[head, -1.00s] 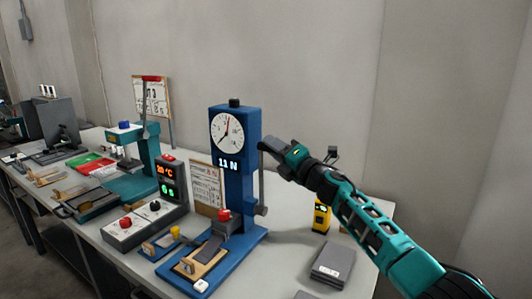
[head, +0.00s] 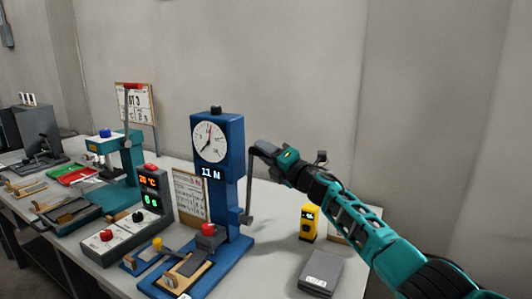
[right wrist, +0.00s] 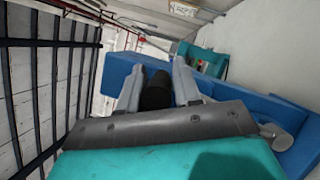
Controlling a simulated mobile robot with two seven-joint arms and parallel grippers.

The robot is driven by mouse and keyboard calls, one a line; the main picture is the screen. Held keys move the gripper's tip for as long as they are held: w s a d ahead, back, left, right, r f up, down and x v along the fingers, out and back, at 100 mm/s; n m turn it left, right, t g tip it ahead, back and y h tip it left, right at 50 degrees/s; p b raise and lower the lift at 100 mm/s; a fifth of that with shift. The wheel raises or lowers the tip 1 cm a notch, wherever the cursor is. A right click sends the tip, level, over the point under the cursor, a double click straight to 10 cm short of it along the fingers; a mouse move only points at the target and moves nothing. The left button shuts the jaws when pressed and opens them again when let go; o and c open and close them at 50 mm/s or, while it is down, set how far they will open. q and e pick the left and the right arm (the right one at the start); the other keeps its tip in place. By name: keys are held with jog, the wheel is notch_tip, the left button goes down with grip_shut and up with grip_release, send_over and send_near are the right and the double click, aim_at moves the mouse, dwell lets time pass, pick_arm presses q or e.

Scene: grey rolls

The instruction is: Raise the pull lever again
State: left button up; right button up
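The blue tester (head: 233,135) stands on the table with a round dial and a lit display reading 11 N. Its pull lever (head: 249,190) is a grey rod on the right side, standing nearly upright from a low pivot. My right gripper (head: 260,151) is at the lever's top end. In the right wrist view, the black grip of the lever (right wrist: 157,92) sits between the two grey fingers, which appear to touch it on both sides. The grip's far end is hidden. My left gripper is not in view.
A control box (head: 122,232) with red and black knobs and a teal press (head: 122,165) stand to the left. A grey wall rises behind.

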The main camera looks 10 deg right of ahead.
jog(key=o, duration=0.3)
jog(key=shift+f, duration=0.1)
jog(key=shift+d, duration=0.1)
jog(key=shift+s+d+p, duration=0.35)
jog(key=shift+s, duration=0.1)
jog(key=shift+p+v, duration=0.75)
jog(key=shift+v, duration=5.1)
jog(key=shift+s+a, duration=0.1)
